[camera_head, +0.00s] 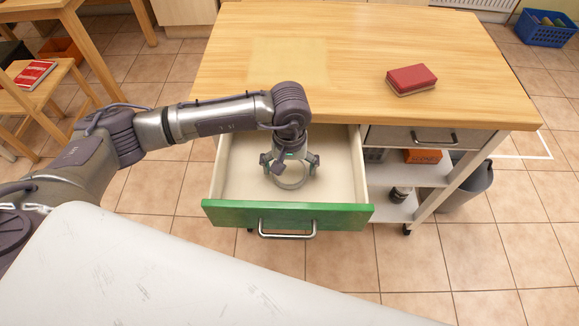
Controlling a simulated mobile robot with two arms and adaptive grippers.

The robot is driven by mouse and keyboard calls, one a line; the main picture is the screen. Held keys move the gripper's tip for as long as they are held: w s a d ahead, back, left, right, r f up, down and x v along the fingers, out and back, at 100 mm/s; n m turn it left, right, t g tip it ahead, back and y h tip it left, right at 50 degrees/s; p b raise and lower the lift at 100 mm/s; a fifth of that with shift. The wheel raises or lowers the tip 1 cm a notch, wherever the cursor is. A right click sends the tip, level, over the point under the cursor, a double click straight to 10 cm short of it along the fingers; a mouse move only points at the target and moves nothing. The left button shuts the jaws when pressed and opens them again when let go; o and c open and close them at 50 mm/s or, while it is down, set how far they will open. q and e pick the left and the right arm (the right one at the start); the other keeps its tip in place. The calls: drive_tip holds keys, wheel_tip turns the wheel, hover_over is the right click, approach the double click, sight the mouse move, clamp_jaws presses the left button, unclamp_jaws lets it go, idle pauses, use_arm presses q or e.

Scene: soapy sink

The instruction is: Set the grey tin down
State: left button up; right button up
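The grey tin (291,183) is a round, ring-like shape inside the open drawer (340,180), towards its middle. The drawer has pale inner walls and a green front with a metal handle. My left gripper (290,165) points down into the drawer, directly over the tin, with its fingers spread about the tin's upper part. The gripper hides much of the tin. I cannot tell whether the fingers press on it, or whether its base touches the drawer floor. My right gripper is not in view.
The wooden worktop (330,50) lies just behind the drawer and bears a red and beige sponge (411,79). A shut grey drawer (420,137) and open shelves are to the right, with a grey bin (470,183) beside them. The drawer floor around the tin looks clear.

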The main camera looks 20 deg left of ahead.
sight(289, 171)
use_arm(q)
drive_tip(key=shift+r, duration=0.3)
wheel_tip(289, 171, up, 12)
drive_tip(key=shift+f+b, duration=0.15)
drive_tip(key=shift+b, duration=0.2)
